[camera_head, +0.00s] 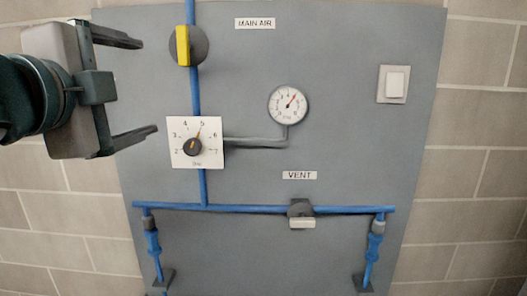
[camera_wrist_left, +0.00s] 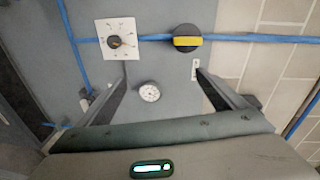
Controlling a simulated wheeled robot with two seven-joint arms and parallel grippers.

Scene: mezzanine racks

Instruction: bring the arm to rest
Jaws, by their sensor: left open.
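My left gripper (camera_head: 148,87) comes in from the left in the head view, in front of the left part of a grey panel (camera_head: 330,60). Its two fingers are wide apart with nothing between them. In the left wrist view the open fingers (camera_wrist_left: 160,71) point toward the panel, and the gap between them is empty. In the head view the fingers appear apart from the yellow-handled valve (camera_head: 183,46) and the numbered regulator dial (camera_head: 193,147), just to their left. My right gripper is not in view.
The panel carries a round gauge (camera_head: 288,104), a white switch (camera_head: 394,84), blue pipes (camera_head: 250,209) and a grey vent fitting (camera_head: 301,209). The yellow handle lies along its pipe. The dial's pointer is near 5. A block wall (camera_head: 480,180) surrounds the panel.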

